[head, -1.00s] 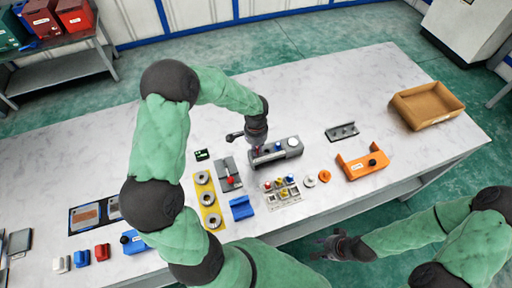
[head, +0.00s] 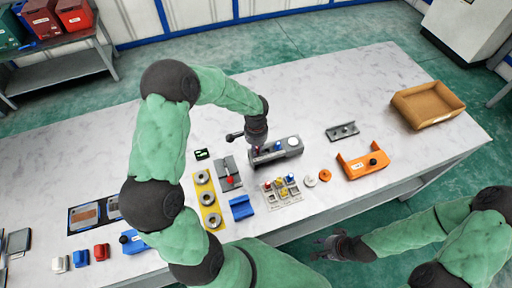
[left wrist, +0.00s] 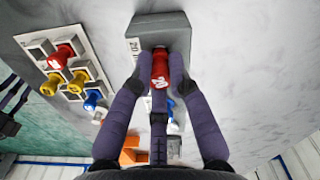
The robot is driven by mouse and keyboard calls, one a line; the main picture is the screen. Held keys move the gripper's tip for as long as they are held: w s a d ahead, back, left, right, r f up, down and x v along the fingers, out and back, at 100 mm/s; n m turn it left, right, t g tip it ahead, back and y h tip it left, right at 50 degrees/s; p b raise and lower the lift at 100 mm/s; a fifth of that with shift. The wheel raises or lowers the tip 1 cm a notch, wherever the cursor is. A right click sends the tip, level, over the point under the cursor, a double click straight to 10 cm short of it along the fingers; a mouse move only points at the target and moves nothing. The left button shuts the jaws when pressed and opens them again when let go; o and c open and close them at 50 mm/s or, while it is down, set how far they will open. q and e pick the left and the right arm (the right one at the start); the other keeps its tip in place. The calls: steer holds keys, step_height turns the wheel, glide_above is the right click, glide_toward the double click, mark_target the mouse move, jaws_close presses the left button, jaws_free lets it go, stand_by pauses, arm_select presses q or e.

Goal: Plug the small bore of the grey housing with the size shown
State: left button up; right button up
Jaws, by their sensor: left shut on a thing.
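The grey housing (head: 292,150) lies on the table in the head view, with a blue part and a white round part on top. In the left wrist view the housing (left wrist: 165,28) has a white label with dark print. My left gripper (head: 256,150) is over the housing's left end. In the left wrist view the left gripper (left wrist: 160,82) is shut on a red plug (left wrist: 160,66) with a white mark. The plug is upright at the housing; its lower end and the bore are hidden. My right gripper (head: 328,247) is off the table's front edge; its jaws are unclear.
A pale rack (head: 292,197) holds red, yellow and blue plugs in front of the housing. A small black display (head: 201,154) with green marks stands left. An orange bracket (head: 350,170) and a brown tray (head: 410,95) lie right. The back of the table is clear.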

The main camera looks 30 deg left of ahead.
arm_select(q)
steer(key=shift+f+b, duration=0.85)
stand_by(3.1)
steer(key=o, duration=0.9)
steer(key=shift+r, duration=0.1)
steer(key=shift+r+p, duration=2.5)
steer(key=shift+r, duration=0.9)
